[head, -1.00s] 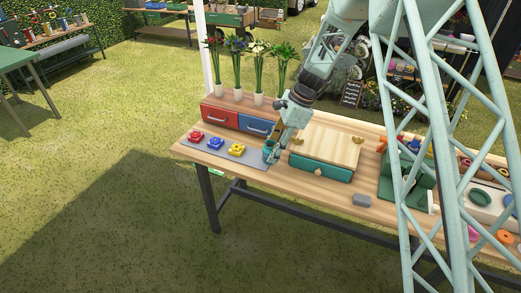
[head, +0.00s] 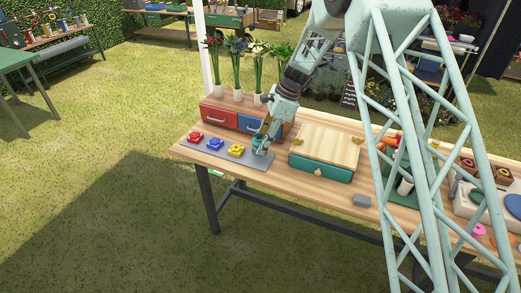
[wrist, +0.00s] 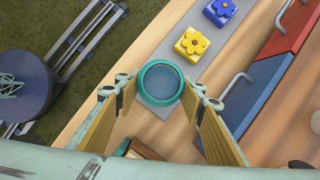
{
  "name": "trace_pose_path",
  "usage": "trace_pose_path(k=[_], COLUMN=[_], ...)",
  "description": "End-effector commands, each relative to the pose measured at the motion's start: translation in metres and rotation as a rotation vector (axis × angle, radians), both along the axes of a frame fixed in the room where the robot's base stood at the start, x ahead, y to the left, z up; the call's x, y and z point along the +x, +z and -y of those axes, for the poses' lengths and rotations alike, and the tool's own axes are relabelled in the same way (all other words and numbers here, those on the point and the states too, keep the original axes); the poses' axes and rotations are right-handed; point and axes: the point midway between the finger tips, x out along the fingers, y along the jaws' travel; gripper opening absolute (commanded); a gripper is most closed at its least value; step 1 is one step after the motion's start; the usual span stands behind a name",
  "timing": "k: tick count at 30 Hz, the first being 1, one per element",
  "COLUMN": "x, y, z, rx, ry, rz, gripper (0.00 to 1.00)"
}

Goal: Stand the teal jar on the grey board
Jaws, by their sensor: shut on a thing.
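The teal jar (head: 259,141) is upright at the right end of the grey board (head: 249,160). My gripper (head: 264,136) is shut on the jar from above. In the wrist view, the jar (wrist: 160,83) shows its round open mouth between my two fingers, with the grey board (wrist: 207,62) under it. I cannot tell whether its base touches the board. A red flower block (head: 195,137), a blue one (head: 215,143) and a yellow one (head: 236,150) sit in a row on the board, left of the jar.
Behind the board stand a red drawer (head: 219,116) and a blue drawer (head: 255,125), with flower vases on top. A wooden-topped teal box (head: 322,168) is to the right. A small grey block (head: 361,200) lies near the table's front edge.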

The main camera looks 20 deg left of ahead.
Motion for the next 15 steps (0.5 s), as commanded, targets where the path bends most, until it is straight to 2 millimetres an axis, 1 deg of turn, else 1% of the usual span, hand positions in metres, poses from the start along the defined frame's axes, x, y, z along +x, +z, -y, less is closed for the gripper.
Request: trace_pose_path(k=[2,9,15], x=[0.003,0.002,0.003], y=[-0.002,-0.03,-0.036], z=[-0.005,-0.004,-0.004], rx=[0.0,0.0,0.001], ry=[0.001,0.001,0.001], rz=[0.0,0.0,0.001], gripper=[0.21,0.21,0.21])
